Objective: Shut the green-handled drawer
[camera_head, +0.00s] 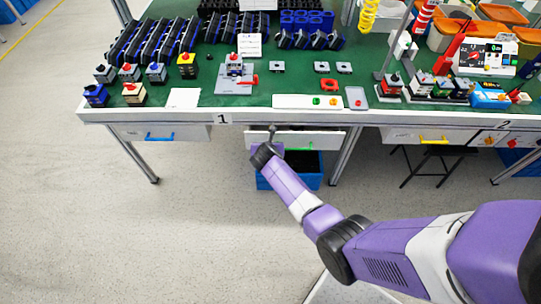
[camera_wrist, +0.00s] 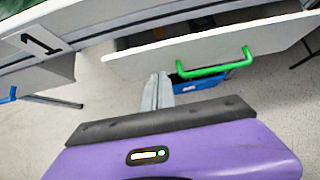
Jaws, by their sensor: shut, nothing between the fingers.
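The drawer with the green handle stands partly open under the workbench. Its pale front panel (camera_wrist: 270,38) is pulled out from the bench, and its dark inside shows behind it in the wrist view. The green handle (camera_wrist: 216,66) is on that front; in the head view the handle (camera_head: 300,149) is partly behind my arm. My gripper (camera_wrist: 160,78) is shut and empty, just left of the handle and near the lower edge of the front. In the head view my gripper (camera_head: 273,130) overlaps the drawer front (camera_head: 325,140). I cannot tell whether the fingers touch it.
A blue bin (camera_head: 312,180) stands on the floor below the drawer. A blue-handled drawer (camera_head: 185,132) is to the left and a yellow-handled drawer (camera_head: 420,135) to the right. The green bench top (camera_head: 210,80) is crowded with parts. Bench legs flank the drawer; the floor in front is clear.

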